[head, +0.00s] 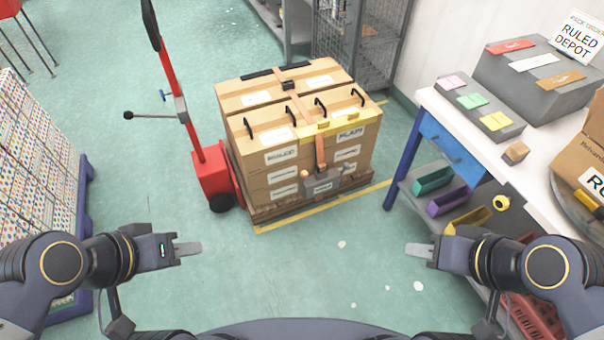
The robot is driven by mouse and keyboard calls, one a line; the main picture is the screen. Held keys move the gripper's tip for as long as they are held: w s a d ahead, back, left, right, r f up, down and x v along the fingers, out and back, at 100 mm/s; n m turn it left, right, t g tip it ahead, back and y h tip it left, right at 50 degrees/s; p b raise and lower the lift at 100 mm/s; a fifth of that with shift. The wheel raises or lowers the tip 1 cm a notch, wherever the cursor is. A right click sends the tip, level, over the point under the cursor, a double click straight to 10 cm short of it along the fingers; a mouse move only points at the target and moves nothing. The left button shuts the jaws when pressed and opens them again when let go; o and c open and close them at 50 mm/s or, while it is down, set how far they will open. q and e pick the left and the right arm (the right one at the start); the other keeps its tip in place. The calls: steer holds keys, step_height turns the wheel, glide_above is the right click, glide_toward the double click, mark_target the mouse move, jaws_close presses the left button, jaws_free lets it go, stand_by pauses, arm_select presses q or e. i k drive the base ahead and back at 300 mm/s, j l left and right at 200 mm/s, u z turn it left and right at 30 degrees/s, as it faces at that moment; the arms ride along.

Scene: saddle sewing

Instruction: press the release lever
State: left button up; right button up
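A red pallet truck (212,172) stands at the left end of a loaded pallet, with a tall mast and a black grip at its top. A thin rod with a black knob (128,115) sticks out left from a grey block on the mast, and a small blue lever (162,96) sits just above it. I cannot tell which part is the release lever. My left gripper (190,249) is low on the left, over the floor, well apart from the truck. My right gripper (418,250) is low on the right. Both hold nothing visible; their fingers show edge-on.
Strapped cartons (290,190) with a grey buckle (322,184) stand on the pallet. A white workbench (546,166) with bins below is at right. A dotted stack (40,150) on a blue pallet is at left. Floor between my grippers is mostly clear, with small scraps.

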mark_target(345, 165)
steer(key=i+l+u, duration=0.2)
steer(key=i, duration=0.35)
steer(key=i+l+u, duration=0.25)
steer(key=i, duration=0.3)
steer(key=i+l+u, duration=0.2)
steer(key=i+l, duration=0.3)
